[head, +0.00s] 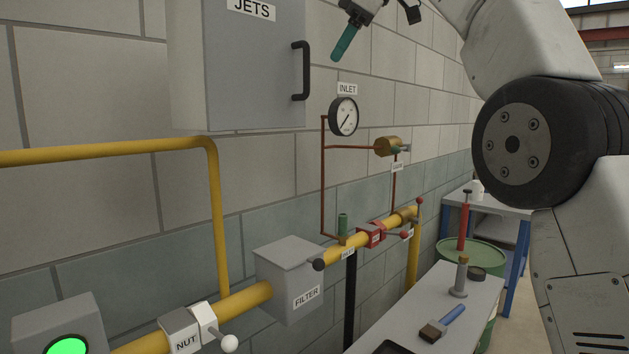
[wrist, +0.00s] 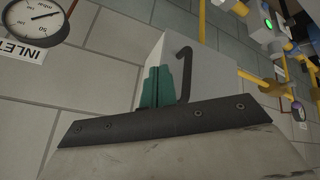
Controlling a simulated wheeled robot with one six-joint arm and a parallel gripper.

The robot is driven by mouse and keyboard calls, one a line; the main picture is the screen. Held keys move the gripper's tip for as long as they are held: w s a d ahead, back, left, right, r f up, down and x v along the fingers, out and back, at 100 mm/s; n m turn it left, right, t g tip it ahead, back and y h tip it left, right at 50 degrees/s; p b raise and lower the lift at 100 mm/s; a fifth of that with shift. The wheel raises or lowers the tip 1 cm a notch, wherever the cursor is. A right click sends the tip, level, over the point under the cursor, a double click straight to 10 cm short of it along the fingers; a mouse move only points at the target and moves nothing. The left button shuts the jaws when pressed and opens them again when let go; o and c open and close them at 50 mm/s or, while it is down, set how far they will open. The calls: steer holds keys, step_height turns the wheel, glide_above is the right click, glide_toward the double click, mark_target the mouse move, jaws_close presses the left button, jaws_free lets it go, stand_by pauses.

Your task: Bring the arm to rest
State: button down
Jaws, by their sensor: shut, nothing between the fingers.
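My gripper (head: 345,43) shows at the top of the head view, its teal fingers pointing down and to the left. It is raised in front of the block wall, to the right of the grey JETS cabinet (head: 255,80) and above the INLET gauge (head: 343,117). In the wrist view the teal fingers of my gripper (wrist: 157,86) are together, with nothing held between them. The cabinet (wrist: 215,80) and its dark handle appear behind the fingers there. The gauge (wrist: 31,20) is at the upper left of that view.
A yellow pipe (head: 245,301) runs along the wall through the grey FILTER box (head: 285,285). A red valve (head: 371,236) sits farther along it. A grey bench (head: 420,305) at lower right bears a brush (head: 440,325) and a small upright cylinder (head: 461,278).

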steer(key=s+d+f+m+g+h, duration=0.1)
steer(key=s+d+f+m+h, duration=0.25)
steer(key=f, duration=0.55)
steer(key=s+d+f+m+g, duration=0.1)
steer(key=s+d+f+m, duration=0.2)
steer(key=d+f+m, duration=0.35)
steer(key=s+d+f+m+h, duration=0.1)
steer(key=s+d+f+m, duration=0.2)
steer(key=s+f, duration=1.1)
steer(key=s+d+f+m+h, duration=0.1)
steer(key=s+d+f+m, duration=0.3)
steer(key=s+d+f, duration=0.4)
steer(key=shift+s+d+f+h, duration=0.15)
steer(key=shift+s+f+h, duration=0.2)
steer(key=shift+s+f, duration=3.85)
steer(key=shift+s+r, duration=1.05)
steer(key=shift+r, duration=0.05)
